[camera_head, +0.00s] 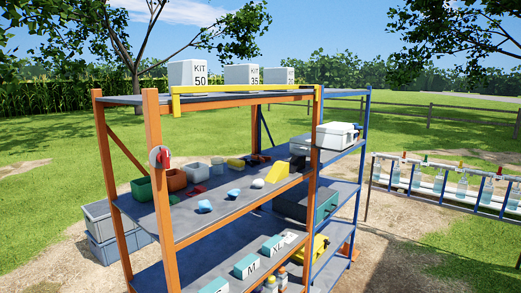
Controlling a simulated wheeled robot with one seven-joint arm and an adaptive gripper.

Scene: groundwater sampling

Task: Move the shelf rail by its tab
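A yellow rail (245,92) runs along the front edge of the top shelf on an orange-framed rack (155,190). At its left end a short yellow piece (176,106) hangs down beside the front left post; I cannot tell whether this is the tab. The rail's right end meets the right orange post. White boxes marked KIT 50 (188,73), KIT 35 (241,75) and a third kit box (279,76) stand on the top shelf behind the rail. My gripper is not in view.
A round white-and-red fitting (160,157) is on the left post. Small bins and loose items fill the middle shelf (225,208). A blue-framed rack stands behind, and a bottle rack (445,185) stands at right. Grey crates (112,230) sit on the ground at left.

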